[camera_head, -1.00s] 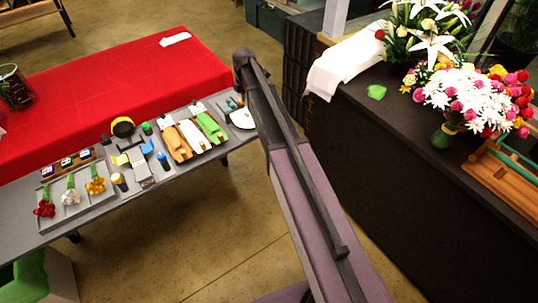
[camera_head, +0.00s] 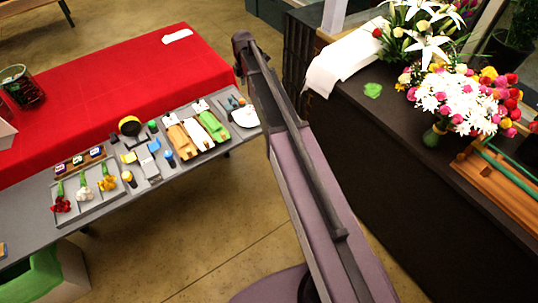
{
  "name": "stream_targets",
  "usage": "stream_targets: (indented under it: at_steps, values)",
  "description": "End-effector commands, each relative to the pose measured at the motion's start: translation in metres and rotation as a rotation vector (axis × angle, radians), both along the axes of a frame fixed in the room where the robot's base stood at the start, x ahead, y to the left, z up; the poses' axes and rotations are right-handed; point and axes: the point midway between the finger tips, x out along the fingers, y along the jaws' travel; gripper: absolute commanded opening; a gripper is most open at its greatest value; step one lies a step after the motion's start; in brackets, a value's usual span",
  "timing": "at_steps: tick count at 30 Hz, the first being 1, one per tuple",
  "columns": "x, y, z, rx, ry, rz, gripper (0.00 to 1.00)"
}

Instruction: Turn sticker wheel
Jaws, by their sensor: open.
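I cannot make out a sticker wheel for sure. A pale, rounded flat piece (camera_head: 246,117) lies at the right end of the grey table (camera_head: 30,217), close to my arm in the picture. Small blue and reddish items (camera_head: 233,103) lie beside it. My arm runs from the bottom of the picture up to a dark joint near the top middle. My gripper is not visible.
The grey table holds a tray of flowers (camera_head: 84,196), small tools and wrapped rolls (camera_head: 189,136). A red-covered table (camera_head: 120,80) stands behind it. A dark counter (camera_head: 400,160) with bouquets (camera_head: 458,100) is at right. Open floor (camera_head: 205,215) lies between.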

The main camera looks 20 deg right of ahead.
Motion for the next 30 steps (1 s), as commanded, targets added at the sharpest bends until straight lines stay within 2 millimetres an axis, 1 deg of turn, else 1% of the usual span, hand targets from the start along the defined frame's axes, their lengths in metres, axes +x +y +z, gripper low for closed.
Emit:
stream_targets:
  at_steps: [1, 4, 6, 11, 30]
  values:
    - [0.000, 0.000, 0.007, 0.000, 0.000, 0.000, 0.56]
    - [0.000, 0.000, 0.014, 0.000, 0.000, 0.000, 0.56]
    - [-0.010, 0.000, 0.005, 0.000, 0.000, -0.041, 0.56]
    - [-0.024, 0.000, 0.000, 0.000, 0.000, -0.134, 0.56]
    - [-0.091, -0.001, -0.022, 0.000, 0.000, -0.559, 0.56]
